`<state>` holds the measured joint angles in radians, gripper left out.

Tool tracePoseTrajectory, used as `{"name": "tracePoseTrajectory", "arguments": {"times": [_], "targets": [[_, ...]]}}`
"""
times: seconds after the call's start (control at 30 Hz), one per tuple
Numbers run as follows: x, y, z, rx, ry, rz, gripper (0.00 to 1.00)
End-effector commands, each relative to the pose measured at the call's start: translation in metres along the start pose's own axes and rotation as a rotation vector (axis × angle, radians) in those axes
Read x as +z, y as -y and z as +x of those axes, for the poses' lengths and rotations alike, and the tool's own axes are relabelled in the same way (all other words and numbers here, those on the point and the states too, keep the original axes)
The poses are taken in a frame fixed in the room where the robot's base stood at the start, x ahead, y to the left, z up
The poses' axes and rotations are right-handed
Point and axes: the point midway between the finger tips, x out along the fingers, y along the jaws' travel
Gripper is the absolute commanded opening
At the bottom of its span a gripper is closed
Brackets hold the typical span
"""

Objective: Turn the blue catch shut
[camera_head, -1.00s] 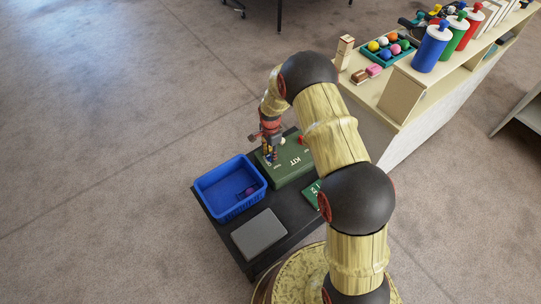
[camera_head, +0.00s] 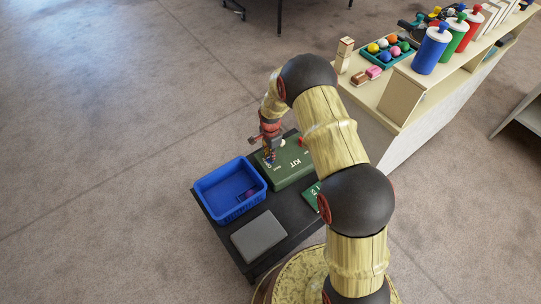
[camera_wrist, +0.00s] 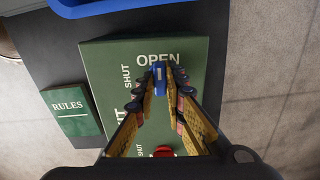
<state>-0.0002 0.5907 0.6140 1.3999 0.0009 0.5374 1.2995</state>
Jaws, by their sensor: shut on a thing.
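The green kit box (camera_head: 290,168) lies on the dark bench top, its lid lettered KIT. In the wrist view its lid (camera_wrist: 105,60) shows the word OPEN at the top and SHUT to the left. The blue catch (camera_wrist: 159,76) sits just below OPEN, its long side pointing toward that word. My gripper (camera_wrist: 160,84) is shut on the blue catch, one finger on each side. In the head view my gripper (camera_head: 269,155) is over the left part of the lid. A red catch (camera_wrist: 163,151) shows lower down between the fingers, partly hidden.
A blue basket (camera_head: 229,190) holding a small dark purple thing stands left of the kit. A grey flat box (camera_head: 259,235) lies in front. A green RULES book (camera_wrist: 72,111) lies beside the kit. A shelf unit (camera_head: 403,95) stands at right.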

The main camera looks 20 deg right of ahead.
Motion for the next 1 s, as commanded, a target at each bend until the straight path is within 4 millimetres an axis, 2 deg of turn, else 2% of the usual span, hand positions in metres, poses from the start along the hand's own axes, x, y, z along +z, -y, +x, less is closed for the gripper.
{"name": "tracePoseTrajectory", "arguments": {"times": [0.47,1.0], "targets": [[-0.0002,0.0003,-0.0011,0.000,-0.001,-0.083,0.00],[-0.0004,0.0005,-0.0021,0.000,-0.001,-0.546,0.00]]}}
